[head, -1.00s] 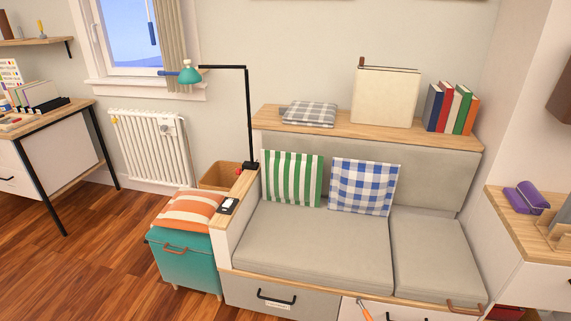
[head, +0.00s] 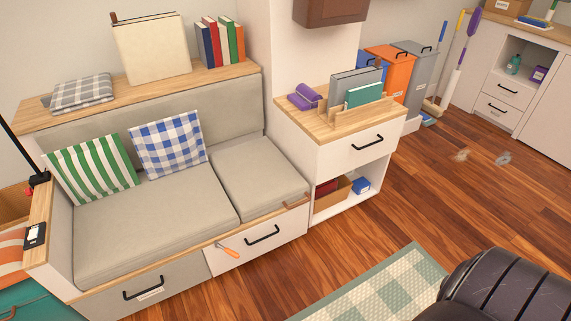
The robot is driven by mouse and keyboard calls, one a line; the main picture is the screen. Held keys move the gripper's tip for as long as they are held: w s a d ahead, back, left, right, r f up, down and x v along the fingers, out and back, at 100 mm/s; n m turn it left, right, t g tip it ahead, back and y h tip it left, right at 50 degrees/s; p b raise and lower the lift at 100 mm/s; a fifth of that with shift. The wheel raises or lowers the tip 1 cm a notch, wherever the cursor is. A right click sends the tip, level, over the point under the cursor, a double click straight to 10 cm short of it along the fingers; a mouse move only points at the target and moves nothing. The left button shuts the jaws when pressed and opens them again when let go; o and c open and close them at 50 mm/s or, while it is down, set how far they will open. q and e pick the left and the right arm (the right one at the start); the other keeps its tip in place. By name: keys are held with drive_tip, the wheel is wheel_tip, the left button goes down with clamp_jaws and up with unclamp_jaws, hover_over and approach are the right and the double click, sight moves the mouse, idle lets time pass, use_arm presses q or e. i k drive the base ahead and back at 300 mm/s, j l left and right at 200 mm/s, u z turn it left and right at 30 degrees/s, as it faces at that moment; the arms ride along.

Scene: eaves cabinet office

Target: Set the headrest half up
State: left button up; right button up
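The grey bench seat has a long cushion (head: 160,215) on the left and a shorter padded section (head: 258,178) on the right. The short section appears to lie flat, about level with the long cushion. A brown leather pull (head: 296,201) shows at its front right corner. A grey padded back panel (head: 235,110) stands upright behind the seat. None of these parts is marked as the headrest. An orange-handled lever or tool (head: 228,251) sticks out at the bench's front edge. Neither of my grippers is in view.
Striped (head: 92,168) and checked (head: 167,144) pillows lean on the back panel. A wooden-topped cabinet (head: 335,130) stands right of the bench. Wooden floor lies open between.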

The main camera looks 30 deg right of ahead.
sight(256, 177)
drive_tip(key=z, duration=1)
